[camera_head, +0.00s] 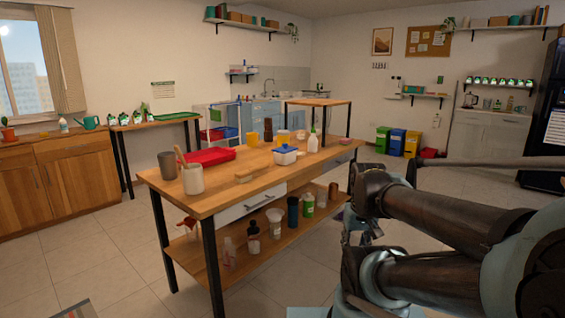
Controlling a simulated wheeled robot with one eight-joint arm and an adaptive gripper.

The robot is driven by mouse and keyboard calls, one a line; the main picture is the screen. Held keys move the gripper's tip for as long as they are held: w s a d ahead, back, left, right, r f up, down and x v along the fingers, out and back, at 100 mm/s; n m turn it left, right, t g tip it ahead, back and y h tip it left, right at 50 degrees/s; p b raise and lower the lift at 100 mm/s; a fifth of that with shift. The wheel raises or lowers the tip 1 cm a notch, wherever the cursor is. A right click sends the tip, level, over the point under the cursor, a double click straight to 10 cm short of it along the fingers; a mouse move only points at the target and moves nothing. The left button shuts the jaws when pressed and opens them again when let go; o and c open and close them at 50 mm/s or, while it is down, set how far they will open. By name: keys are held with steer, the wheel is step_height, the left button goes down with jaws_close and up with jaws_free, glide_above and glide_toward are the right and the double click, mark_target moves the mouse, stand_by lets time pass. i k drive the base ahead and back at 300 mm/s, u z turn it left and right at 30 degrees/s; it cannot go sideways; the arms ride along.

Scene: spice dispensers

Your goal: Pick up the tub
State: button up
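A small white tub with a blue lid (286,155) stands upright on the wooden table (222,194), near the middle of its top. A white open tub-like cup (274,222) stands on the table's lower shelf; I cannot tell from the picture alone which one the task names. My arm fills the right side of the view, folded, to the right of the table. My gripper (362,234) seems to be the dark, cluttered part beside the table's right end. It is apart from both tubs, and its fingers are not clear enough to tell open from shut.
A red tray (209,157), a grey cup (167,165), a pale crock with utensils (192,179) and a white bottle (312,141) share the tabletop. Several bottles stand on the lower shelf (205,262). Tiled floor (85,262) is free at the left. A black fridge (540,110) stands far right.

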mark_target(282, 160)
steer(key=i, duration=1)
steer(key=z, duration=0.05)
